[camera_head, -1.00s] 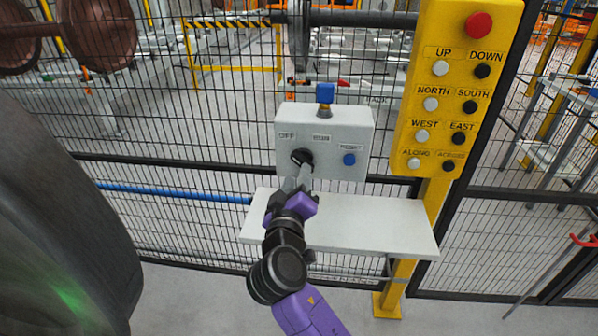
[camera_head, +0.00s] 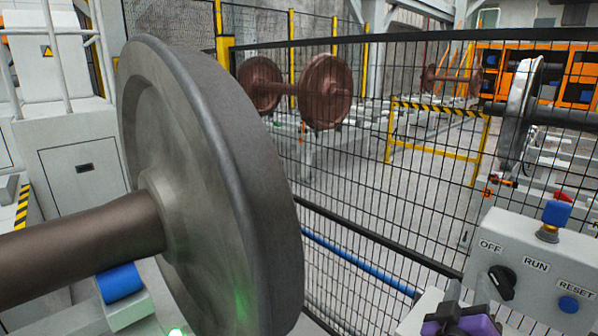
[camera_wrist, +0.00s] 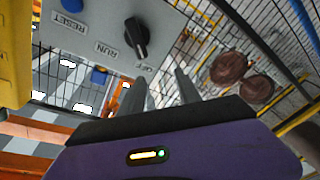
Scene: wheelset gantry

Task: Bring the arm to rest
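My gripper (camera_wrist: 162,84) shows in the wrist view with its two grey fingers apart and nothing between them. The black selector knob (camera_wrist: 137,38) is beyond the fingertips, clear of them, on the grey control box (camera_wrist: 90,28). In the head view, the purple and black end of my arm (camera_head: 462,318) is at the bottom edge, in front of the box's lower left. The knob (camera_head: 500,282) there sits below the OFF and RUN labels. The fingertips are hard to make out in the head view.
A blue RESET button (camera_head: 568,304) and a blue-topped lamp (camera_head: 554,216) are on the box. A large steel wheel (camera_head: 215,190) on an axle stands close at left. Black mesh fence (camera_head: 400,170) runs behind, with rusty wheelsets (camera_head: 325,92) beyond it.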

